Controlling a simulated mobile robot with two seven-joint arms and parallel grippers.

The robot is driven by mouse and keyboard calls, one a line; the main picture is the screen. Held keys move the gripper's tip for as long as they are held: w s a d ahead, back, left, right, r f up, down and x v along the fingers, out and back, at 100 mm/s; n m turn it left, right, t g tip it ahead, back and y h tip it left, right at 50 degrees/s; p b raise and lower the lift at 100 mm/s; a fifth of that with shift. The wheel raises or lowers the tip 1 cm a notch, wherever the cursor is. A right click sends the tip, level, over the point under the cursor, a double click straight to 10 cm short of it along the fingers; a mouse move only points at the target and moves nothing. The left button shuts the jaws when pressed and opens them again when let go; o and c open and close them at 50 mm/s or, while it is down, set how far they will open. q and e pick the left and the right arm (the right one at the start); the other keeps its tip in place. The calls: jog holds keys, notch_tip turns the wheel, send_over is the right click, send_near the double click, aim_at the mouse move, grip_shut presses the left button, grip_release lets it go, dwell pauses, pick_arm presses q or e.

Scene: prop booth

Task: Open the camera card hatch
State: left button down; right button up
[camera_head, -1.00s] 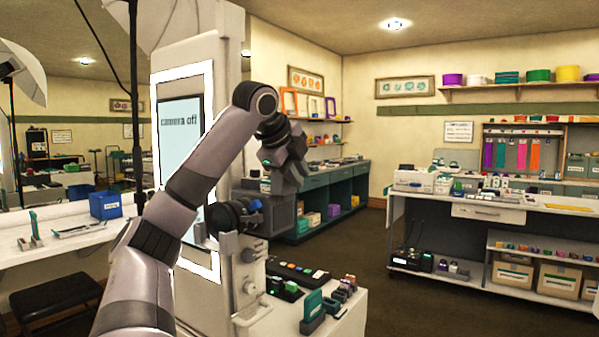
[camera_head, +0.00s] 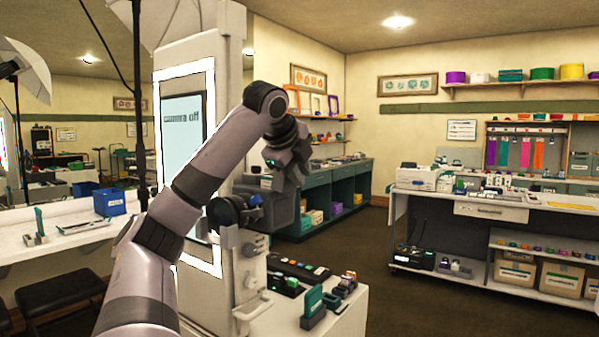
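The camera (camera_head: 278,209) is a dark grey box with a round black lens on its left side. It sits at the right side of the tall white booth panel (camera_head: 212,52), above a white mount. My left arm comes up from the lower left, and its gripper (camera_head: 283,172) hangs down over the camera's top and far side. Its fingertips are dark and small against the camera, so I cannot tell open from shut, or whether it touches. The card hatch cannot be made out. A lit screen (camera_head: 184,140) on the panel reads "camera off". My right gripper is not in view.
A white table (camera_head: 345,322) below the camera holds a black button strip (camera_head: 300,270) and small green and purple items. A white counter with a blue bin (camera_head: 108,202) is at left. A white workbench (camera_head: 420,200) stands at right. The floor between is clear.

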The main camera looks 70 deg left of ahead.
pick_arm(q)
jog(key=c, duration=1.1)
grip_release()
jog(key=shift+s+r, duration=0.1)
jog(key=shift+p+v, duration=0.4)
jog(key=shift+v, duration=3.1)
